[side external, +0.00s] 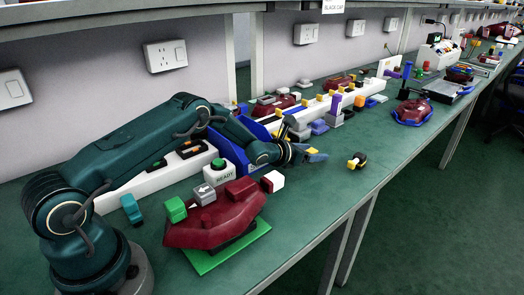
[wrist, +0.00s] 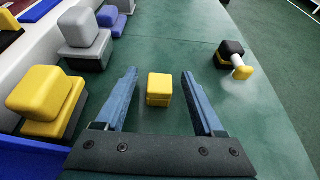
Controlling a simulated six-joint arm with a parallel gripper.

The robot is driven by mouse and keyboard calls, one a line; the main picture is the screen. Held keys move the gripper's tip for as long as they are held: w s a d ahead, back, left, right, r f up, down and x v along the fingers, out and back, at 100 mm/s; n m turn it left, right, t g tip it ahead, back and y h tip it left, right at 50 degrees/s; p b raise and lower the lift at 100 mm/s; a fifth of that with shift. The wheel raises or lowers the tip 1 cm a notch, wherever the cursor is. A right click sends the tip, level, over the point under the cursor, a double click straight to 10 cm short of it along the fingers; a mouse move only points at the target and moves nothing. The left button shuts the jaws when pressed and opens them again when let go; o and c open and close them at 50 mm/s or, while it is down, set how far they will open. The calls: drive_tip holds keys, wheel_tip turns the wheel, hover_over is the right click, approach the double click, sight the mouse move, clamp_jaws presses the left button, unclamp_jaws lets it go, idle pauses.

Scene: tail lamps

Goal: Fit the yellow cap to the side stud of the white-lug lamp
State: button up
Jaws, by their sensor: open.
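My gripper (wrist: 159,76) is open, its two blue fingers on either side of a small yellow cap (wrist: 159,92) on the green bench. Clear gaps show between the cap and both fingers. In the side view my gripper (side external: 314,155) is low over the bench, with a bit of yellow at its fingers. A dark red lamp (side external: 215,222) sits on a green plate in front of my arm. It has a white block (side external: 273,181) at its right end and a green block (side external: 175,209) at its left. I cannot make out its side stud.
A black and yellow piece (side external: 357,160) lies right of my gripper; it also shows in the wrist view (wrist: 232,52). Yellow and grey blocks (wrist: 84,28) line the left. Another red lamp (side external: 412,111) sits farther off.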

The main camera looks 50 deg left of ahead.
sight(313, 149)
drive_tip(key=shift+w+f, duration=0.15)
drive_tip(key=shift+w, duration=0.15)
clamp_jaws()
idle(0.3)
drive_tip(key=shift+r, duration=0.75)
wheel_tip(313, 149, up, 3)
drive_tip(key=shift+r, duration=0.1)
drive_tip(key=s+a+r, duration=0.6)
drive_tip(key=a, duration=0.3)
drive_tip(key=shift+s+a+r, duration=0.15)
drive_tip(key=shift+s+a, duration=0.2)
